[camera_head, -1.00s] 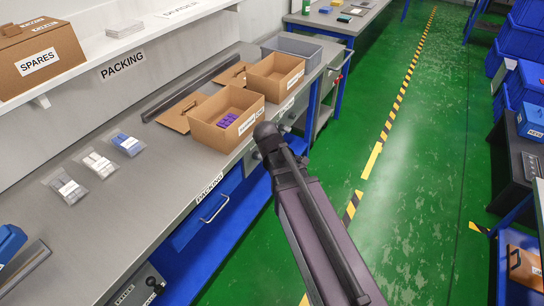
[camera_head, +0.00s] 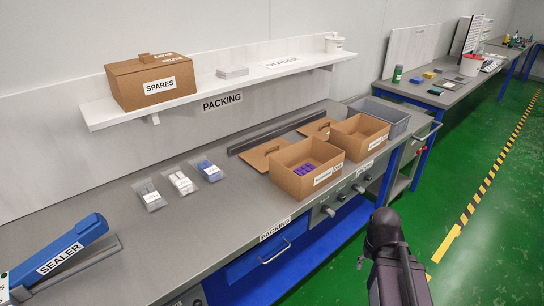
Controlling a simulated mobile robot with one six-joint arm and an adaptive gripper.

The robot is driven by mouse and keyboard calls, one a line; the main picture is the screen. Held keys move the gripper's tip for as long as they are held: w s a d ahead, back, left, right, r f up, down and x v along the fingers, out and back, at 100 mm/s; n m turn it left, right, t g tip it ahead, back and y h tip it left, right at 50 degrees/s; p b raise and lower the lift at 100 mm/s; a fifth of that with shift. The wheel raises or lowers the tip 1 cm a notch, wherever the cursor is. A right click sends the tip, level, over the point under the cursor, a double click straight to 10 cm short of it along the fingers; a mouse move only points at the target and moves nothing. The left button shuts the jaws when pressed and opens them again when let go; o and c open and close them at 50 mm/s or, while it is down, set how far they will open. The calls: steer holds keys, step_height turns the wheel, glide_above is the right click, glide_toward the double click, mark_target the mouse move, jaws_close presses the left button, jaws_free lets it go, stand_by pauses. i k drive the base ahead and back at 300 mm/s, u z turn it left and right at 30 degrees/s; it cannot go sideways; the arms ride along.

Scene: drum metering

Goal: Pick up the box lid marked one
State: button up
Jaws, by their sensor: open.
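Two brown cardboard lids lie flat on the grey packing bench, each behind an open box. The nearer lid (camera_head: 264,156) is beside the box with purple items (camera_head: 292,184). The farther lid (camera_head: 314,129) is partly hidden behind the second open box (camera_head: 352,146). No number can be read on either lid from here. My dark arm rises at the lower right, in front of the bench and apart from the lids. My gripper is not in view.
Sealed bags (camera_head: 180,182) lie on the bench left of the boxes. A blue sealer (camera_head: 62,256) stands at the lower left. A shelf (camera_head: 100,113) with a SPARES box (camera_head: 150,83) hangs above. A grey tote (camera_head: 386,117) is beyond the boxes. The green aisle is clear.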

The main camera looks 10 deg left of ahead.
mark_target(257, 158)
steer(key=k, duration=1.3)
steer(key=u, duration=0.4)
steer(key=i, duration=2.35)
steer(key=z, duration=0.65)
